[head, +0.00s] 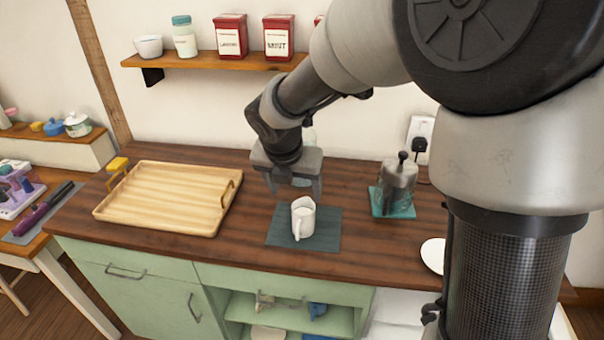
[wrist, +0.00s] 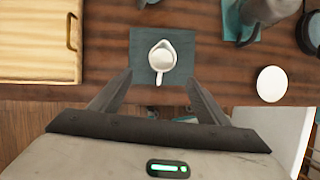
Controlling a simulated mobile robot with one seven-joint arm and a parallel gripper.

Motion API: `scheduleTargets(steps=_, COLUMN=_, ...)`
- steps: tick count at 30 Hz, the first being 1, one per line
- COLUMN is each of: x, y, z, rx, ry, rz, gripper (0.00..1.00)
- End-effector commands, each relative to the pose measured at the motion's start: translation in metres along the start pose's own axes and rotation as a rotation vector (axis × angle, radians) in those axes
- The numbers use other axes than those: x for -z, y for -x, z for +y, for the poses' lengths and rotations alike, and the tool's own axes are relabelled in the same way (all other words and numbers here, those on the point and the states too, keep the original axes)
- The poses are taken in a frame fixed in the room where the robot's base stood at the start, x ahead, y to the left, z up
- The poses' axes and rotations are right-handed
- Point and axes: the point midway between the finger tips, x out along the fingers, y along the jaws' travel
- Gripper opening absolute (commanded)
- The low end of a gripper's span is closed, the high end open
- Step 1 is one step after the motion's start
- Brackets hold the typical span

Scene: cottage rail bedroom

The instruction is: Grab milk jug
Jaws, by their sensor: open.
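The white milk jug (head: 303,217) stands upright on a dark teal mat (head: 325,237) on the wooden counter. Its handle faces the front of the counter. My gripper (head: 295,192) hangs above and slightly behind the jug in the head view, fingers open and pointing down, with nothing between them. In the wrist view the jug (wrist: 162,60) lies just beyond the two open fingertips (wrist: 158,80), roughly centred between them. The gripper does not appear to touch the jug.
A wooden tray (head: 165,198) with handles lies to the left. A shelf (head: 205,61) with tins and jars hangs on the wall behind.

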Motion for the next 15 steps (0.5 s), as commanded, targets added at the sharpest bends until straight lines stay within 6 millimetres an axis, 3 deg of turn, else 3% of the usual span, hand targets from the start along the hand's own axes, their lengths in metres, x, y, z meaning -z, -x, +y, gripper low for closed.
scheduleTargets(steps=15, x=0.002, y=-0.105, z=-0.001, rx=0.002, ry=0.002, rz=0.003, gripper=0.69)
